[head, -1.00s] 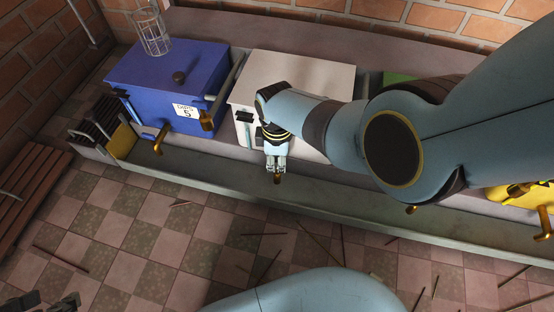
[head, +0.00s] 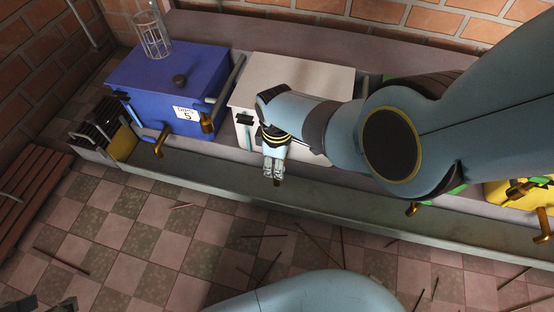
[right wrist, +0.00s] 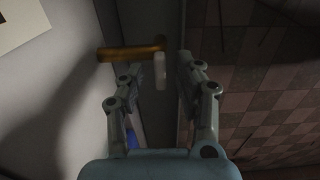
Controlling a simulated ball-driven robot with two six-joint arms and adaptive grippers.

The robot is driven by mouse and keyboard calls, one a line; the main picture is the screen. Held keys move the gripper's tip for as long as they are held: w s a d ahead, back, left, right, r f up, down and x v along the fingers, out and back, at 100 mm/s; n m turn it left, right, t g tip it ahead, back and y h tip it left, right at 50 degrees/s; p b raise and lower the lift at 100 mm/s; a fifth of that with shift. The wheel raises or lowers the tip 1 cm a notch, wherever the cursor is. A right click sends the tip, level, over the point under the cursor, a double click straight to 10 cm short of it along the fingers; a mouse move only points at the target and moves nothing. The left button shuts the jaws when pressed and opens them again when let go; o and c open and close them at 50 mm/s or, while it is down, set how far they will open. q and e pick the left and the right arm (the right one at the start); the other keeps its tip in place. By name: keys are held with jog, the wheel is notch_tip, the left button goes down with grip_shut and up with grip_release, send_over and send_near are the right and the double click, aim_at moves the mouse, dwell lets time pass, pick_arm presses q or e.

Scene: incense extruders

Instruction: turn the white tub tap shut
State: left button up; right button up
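The white tub (head: 300,78) stands in the trough, partly hidden by my right arm. My right gripper (head: 272,172) is low at its front, by the tub's tap. In the right wrist view the tap's brass spout (right wrist: 128,52) runs across beyond the fingertips. A small white lever (right wrist: 160,70) shows at the spout's end. The right gripper (right wrist: 158,74) is open, one finger on each side of the lever, with gaps visible. In the head view the fingers hide most of the tap. My left gripper (head: 42,306) shows only its fingertips, apart and empty, at the bottom left.
A blue tub (head: 165,80) with a wire basket (head: 153,36) and a brass tap (head: 161,142) stands to the left. A yellow tub (head: 508,192) is at the right. The trough's front wall (head: 330,205) runs below. Thin sticks lie on the checkered floor.

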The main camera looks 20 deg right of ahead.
jog(key=shift+r, duration=3.7)
